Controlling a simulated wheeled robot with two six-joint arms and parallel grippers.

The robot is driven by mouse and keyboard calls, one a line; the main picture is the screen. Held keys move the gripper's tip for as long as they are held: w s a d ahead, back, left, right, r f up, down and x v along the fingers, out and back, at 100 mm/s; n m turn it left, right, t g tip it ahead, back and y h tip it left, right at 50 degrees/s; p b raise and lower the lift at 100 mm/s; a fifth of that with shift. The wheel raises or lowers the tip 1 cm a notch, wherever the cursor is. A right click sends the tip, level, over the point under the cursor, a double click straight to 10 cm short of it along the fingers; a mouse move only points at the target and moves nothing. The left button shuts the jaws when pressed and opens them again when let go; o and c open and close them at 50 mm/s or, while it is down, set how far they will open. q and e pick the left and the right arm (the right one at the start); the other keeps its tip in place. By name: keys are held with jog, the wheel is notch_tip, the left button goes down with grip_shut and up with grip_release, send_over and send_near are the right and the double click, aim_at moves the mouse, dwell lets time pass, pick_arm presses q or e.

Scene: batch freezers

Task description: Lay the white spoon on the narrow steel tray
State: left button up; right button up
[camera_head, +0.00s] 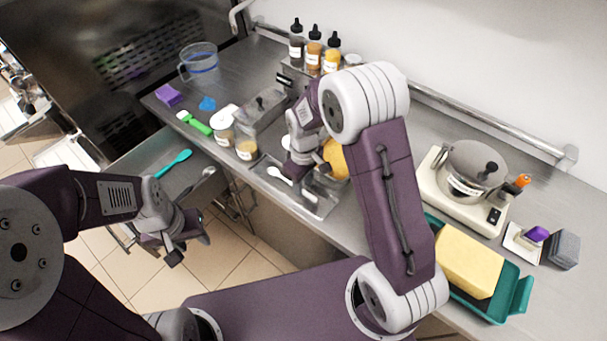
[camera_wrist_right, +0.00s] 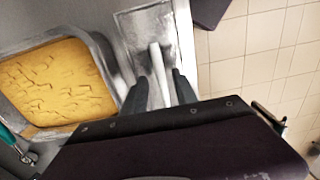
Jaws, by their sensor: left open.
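The white spoon (camera_head: 280,176) lies on the narrow steel tray (camera_head: 260,167) at the front edge of the counter. In the right wrist view the spoon (camera_wrist_right: 158,70) shows as a white handle over the narrow tray (camera_wrist_right: 128,22). My right gripper (camera_head: 303,172) is low over this tray. In its wrist view the two dark fingers (camera_wrist_right: 160,82) stand apart, one on each side of the handle, with gaps visible. My left gripper (camera_head: 188,252) is open and empty, over the floor in front of the counter.
A pan of yellow food (camera_wrist_right: 55,85) sits beside the tray, partly hidden by my right arm in the head view. Small jars (camera_head: 246,149) and a steel container stand behind the tray. A hot plate (camera_head: 455,190) and a teal tray (camera_head: 515,305) are at right.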

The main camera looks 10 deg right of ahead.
aim_at(304, 190)
notch_tip(304, 190, up, 11)
jog(key=s+d+f+m, duration=0.2)
jog(key=s+d+m, duration=0.1)
jog(key=s, duration=0.3)
jog(key=s+d+f+m+t, duration=0.1)
jog(key=s+d+f+m, duration=0.1)
jog(key=s+m, duration=0.2)
jog(key=s, duration=0.3)
jog(key=shift+d+f+m, duration=0.35)
jog(key=shift+d+m, duration=0.05)
